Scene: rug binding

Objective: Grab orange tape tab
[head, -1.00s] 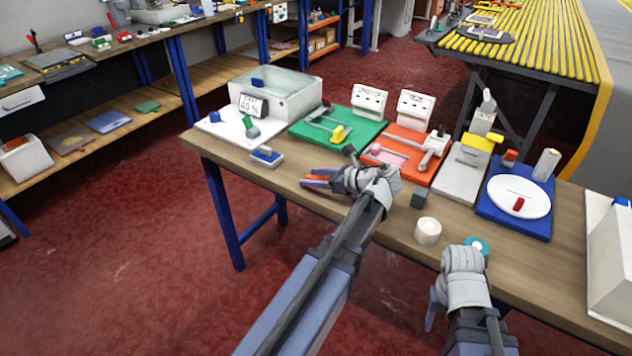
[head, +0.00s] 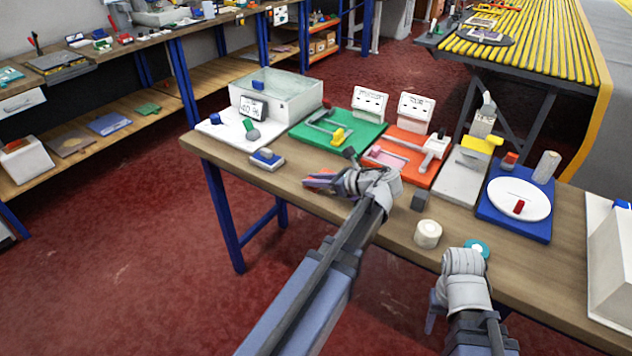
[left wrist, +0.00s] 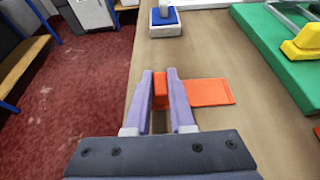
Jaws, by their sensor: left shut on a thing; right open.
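The orange tape tab (left wrist: 160,89) stands upright between the purple fingers of my left gripper (left wrist: 160,88) in the left wrist view. The fingers are shut on it. A flat orange strip (left wrist: 208,92) lies on the table just to the right of the fingers, and I cannot tell whether it joins the tab. In the head view my left gripper (head: 318,181) is at the front edge of the table, with orange showing at its tips. My right gripper (head: 436,312) is open at the front right, below the table edge and mostly hidden by its own wrist.
A green board (head: 318,138) and an orange-red board (head: 385,168) lie behind my left gripper. A blue-and-white block (head: 267,159) sits to its left. A white roll (head: 428,234), a teal ring (head: 482,246) and a dark cube (head: 420,200) stand on the table (head: 545,275) to the right.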

